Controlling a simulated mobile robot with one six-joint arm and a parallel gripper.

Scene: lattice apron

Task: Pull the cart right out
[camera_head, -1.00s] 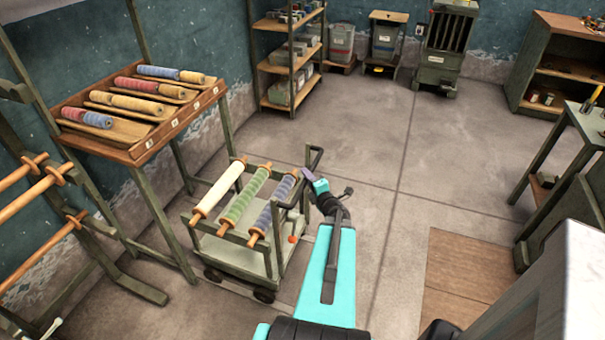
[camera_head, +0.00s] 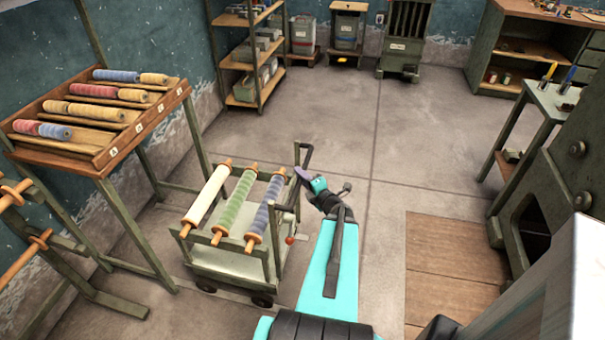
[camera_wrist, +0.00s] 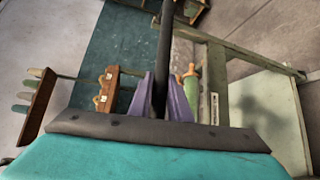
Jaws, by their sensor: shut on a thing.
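The cart (camera_head: 232,264) is a low green-grey trolley on dark wheels, standing on the floor left of my arm. Three rollers lie across its top: a cream one (camera_head: 206,198), a green one (camera_head: 237,203) and a blue one (camera_head: 265,208). Its dark push handle (camera_head: 304,158) rises at the cart's right side. My gripper (camera_head: 303,174) is at that handle. In the wrist view, the purple fingers (camera_wrist: 160,98) are shut on the dark handle bar (camera_wrist: 165,45), with the cart's frame (camera_wrist: 250,60) to the right.
A slanted rack of thread spools (camera_head: 100,135) stands left, its legs close behind the cart. A shelf unit (camera_head: 255,55) and bins (camera_head: 347,30) line the back. A wooden floor panel (camera_head: 455,265) and a green machine (camera_head: 560,180) are at right. The middle floor is clear.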

